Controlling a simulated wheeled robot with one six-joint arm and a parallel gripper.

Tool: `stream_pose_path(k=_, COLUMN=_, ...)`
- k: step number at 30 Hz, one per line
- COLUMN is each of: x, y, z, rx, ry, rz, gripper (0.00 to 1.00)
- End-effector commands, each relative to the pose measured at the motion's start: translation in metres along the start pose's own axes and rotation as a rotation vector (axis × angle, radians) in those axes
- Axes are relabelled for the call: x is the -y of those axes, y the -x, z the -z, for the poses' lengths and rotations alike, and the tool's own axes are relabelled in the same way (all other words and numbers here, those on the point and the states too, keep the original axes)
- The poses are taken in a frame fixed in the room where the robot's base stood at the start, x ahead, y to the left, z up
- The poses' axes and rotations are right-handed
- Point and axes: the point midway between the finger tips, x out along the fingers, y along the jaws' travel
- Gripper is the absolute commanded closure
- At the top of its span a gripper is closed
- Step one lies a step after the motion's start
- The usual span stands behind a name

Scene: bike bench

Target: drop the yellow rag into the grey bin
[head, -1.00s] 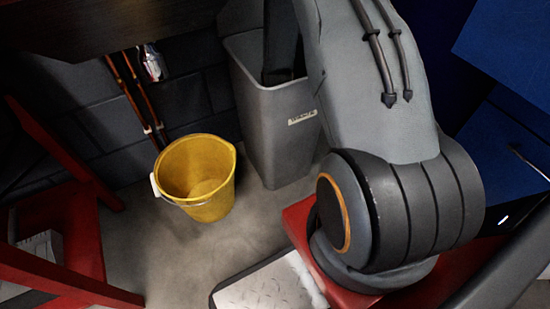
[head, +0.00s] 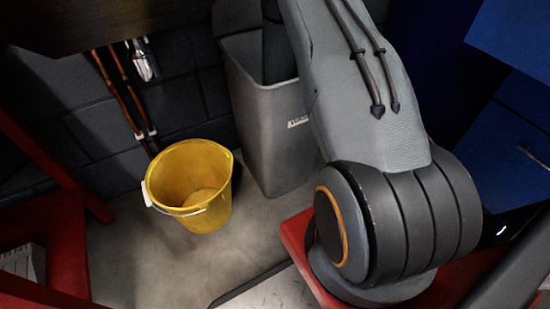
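The grey bin (head: 272,143) is a tall, narrow, open-topped bin standing on the floor against the dark block wall, with a small pale label on its front. My arm crosses in front of its right side and hides part of it. A dark shape covers part of its opening, and I cannot tell whether it is my arm or the bin's shaded inside. I see no yellow rag in the head view. My gripper is not in view, so what it holds does not show.
A yellow bucket (head: 208,218) with a wire handle stands on the floor left of the bin. A red frame (head: 62,235) is at the left. Blue cabinets (head: 500,135) are at the right. A dark bench edge (head: 100,20) overhangs the top left. Floor near the bucket is clear.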

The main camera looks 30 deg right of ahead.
Motion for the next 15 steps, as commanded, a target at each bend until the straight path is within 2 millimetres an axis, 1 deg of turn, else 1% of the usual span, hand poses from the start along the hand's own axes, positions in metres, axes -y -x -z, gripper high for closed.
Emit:
stream_pose_path(k=9, x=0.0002, y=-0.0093, z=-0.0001, rx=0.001, ry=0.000, rz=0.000, gripper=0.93)
stream_pose_path(k=14, x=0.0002, y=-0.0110, z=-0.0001, rx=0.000, ry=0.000, rz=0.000, gripper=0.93)
stream_pose_path(k=15, x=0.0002, y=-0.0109, z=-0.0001, rx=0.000, ry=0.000, rz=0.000, gripper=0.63)
